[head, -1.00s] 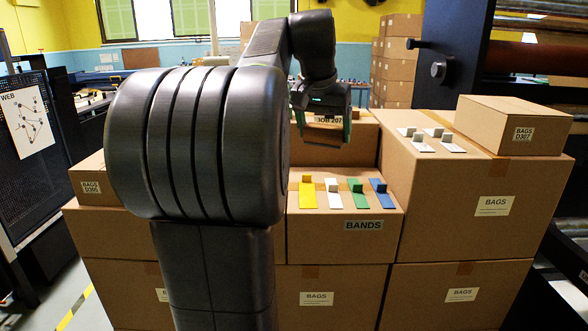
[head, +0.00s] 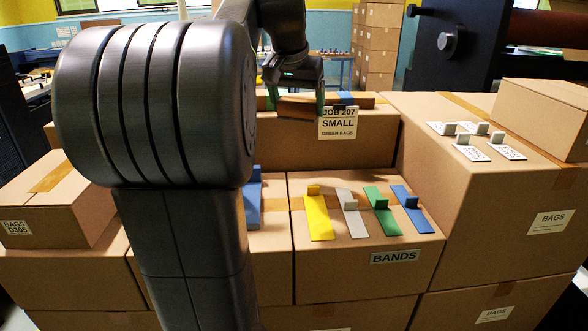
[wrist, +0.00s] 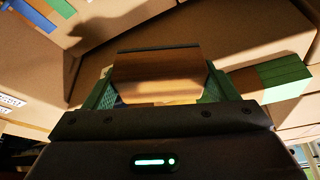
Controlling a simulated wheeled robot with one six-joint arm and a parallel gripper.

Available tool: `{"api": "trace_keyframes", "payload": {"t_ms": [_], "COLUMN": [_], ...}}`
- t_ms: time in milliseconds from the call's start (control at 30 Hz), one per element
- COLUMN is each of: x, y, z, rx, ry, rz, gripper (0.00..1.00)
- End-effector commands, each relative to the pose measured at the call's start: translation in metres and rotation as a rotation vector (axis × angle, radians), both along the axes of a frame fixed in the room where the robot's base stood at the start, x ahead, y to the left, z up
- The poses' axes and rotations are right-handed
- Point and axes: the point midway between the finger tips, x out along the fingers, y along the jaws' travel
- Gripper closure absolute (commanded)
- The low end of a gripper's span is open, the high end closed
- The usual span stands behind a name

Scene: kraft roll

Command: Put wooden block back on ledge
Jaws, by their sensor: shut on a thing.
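My gripper (head: 296,100) is shut on a brown wooden block (head: 298,109), which hangs between its green fingers. In the wrist view the block (wrist: 157,72) fills the space between the fingers and looks tilted. In the head view the block shows in front of the upper edge of the raised rear carton (head: 365,140), left of a white "JOB 207 SMALL" card. That carton's top looks like the ledge; I cannot tell whether the block touches it. Part of the ledge is hidden behind my arm.
A wooden piece with a green end (wrist: 272,80) lies beside the held block in the wrist view. Yellow (head: 319,214), white, green and blue tabs lie on the "BANDS" carton (head: 350,277). A taller carton (head: 470,180) with white tags stands right. My arm blocks the left-centre.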

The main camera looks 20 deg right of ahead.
Motion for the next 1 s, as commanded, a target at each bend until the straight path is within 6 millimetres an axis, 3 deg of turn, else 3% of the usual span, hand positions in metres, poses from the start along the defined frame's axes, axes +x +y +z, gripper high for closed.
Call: {"api": "trace_keyframes", "payload": {"t_ms": [200,400,800,1000], "x": [-0.001,-0.001,-0.001,-0.001], "y": [0.0,0.001,0.0,0.0], "z": [-0.06,-0.105,-0.151,-0.161], "rx": [0.001,0.001,0.001,-0.001], "ry": [0.005,0.004,0.003,-0.001], "rz": [0.0,0.001,0.0,0.0], "gripper": [0.45,0.45,0.45,0.45]}}
